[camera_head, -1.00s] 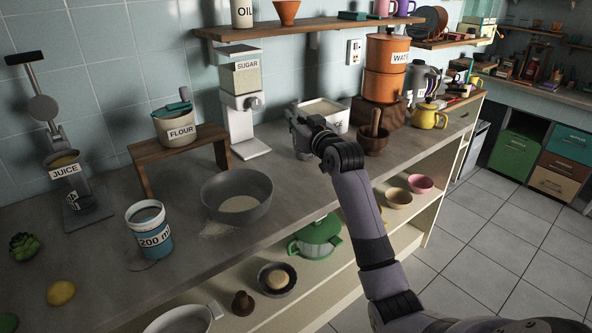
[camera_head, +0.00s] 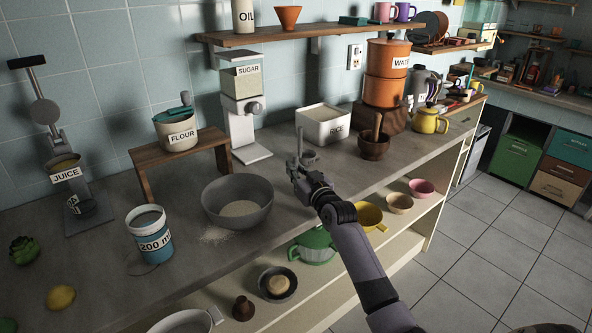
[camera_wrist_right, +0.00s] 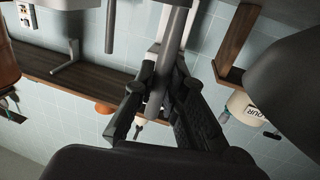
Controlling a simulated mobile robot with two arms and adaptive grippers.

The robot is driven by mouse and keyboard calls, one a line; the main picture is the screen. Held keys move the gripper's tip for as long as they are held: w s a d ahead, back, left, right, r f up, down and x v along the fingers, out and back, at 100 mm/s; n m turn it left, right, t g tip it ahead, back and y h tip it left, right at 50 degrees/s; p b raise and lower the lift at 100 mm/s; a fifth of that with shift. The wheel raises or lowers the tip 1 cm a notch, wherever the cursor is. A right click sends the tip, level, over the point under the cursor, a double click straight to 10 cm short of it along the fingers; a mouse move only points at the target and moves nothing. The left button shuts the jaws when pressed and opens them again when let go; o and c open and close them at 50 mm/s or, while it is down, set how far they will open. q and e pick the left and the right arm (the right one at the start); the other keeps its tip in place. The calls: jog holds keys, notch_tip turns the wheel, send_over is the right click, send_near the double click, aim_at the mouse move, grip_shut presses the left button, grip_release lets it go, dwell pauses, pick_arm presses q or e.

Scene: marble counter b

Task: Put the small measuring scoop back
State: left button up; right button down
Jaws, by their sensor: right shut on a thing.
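My right gripper (camera_head: 298,170) is shut on a grey handle that I take for the small measuring scoop (camera_head: 300,140). The handle points up and a small grey cup-like part (camera_head: 310,157) shows beside it. The gripper is above the counter, in front of the white RICE container (camera_head: 325,126) and right of the grey bowl (camera_head: 238,187). In the right wrist view the grey handle (camera_wrist_right: 176,45) runs between the fingers (camera_wrist_right: 157,80). My left gripper is not in view.
The SUGAR dispenser (camera_head: 243,118) stands behind, left of the gripper. A wooden mortar (camera_head: 374,147) is right of the RICE container. The FLOUR pot (camera_head: 177,133) stands on a wooden stand (camera_head: 184,149).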

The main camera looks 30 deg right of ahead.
jog(key=shift+f, duration=0.1)
jog(key=c, duration=1.6)
grip_release()
jog(key=shift+c, duration=0.2)
jog(key=shift+s, duration=0.1)
jog(key=s+a, duration=0.1)
jog(key=s, duration=1)
jog(key=shift+s+a+r, duration=0.2)
jog(key=shift+s+a, duration=0.05)
jog(key=shift+s, duration=0.15)
